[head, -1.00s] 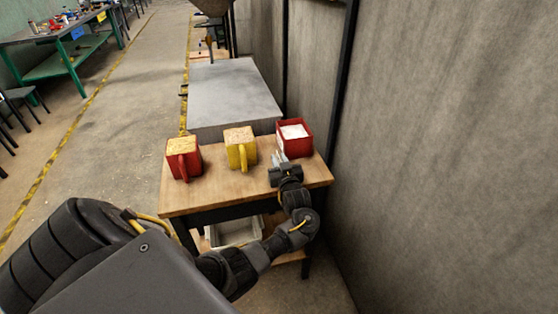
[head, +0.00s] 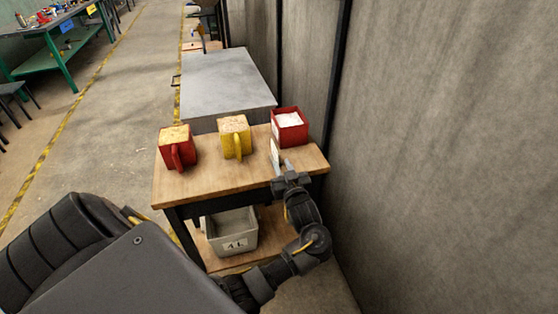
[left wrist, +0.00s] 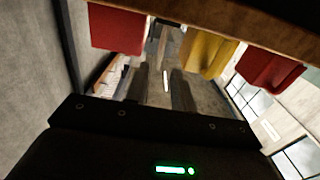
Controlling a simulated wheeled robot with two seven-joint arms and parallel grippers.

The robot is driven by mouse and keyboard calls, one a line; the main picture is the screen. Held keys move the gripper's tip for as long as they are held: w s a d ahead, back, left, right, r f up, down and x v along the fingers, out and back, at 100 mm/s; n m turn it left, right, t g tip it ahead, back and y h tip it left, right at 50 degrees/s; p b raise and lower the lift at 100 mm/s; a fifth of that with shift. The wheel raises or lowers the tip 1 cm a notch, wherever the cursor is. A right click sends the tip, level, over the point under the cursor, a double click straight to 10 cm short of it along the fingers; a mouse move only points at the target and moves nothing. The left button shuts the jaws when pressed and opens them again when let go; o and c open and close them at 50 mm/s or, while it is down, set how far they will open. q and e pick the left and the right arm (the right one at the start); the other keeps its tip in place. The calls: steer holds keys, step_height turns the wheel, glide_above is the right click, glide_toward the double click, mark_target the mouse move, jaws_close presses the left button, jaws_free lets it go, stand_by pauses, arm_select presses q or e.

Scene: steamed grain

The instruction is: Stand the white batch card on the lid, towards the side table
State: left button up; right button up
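A narrow white upright piece, apparently the batch card (head: 275,149), shows at the left front of a red box (head: 290,127) on the wooden table (head: 205,187). My left gripper (head: 282,166) is at the table's right front, just in front of it. I cannot tell whether a finger touches the card. A broad flat grey top (head: 228,82), apparently the lid, lies behind the table and looks bare. My right gripper is not in view.
A red mug (head: 177,148) and a yellow mug (head: 235,137), both filled with grain, stand left of the red box. A grey bin (head: 232,232) sits on the lower shelf. A concrete wall (head: 430,150) closes the right side.

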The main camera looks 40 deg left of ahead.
arm_select(q)
steer(key=shift+s+d, duration=0.25)
steer(key=shift+d, duration=0.1)
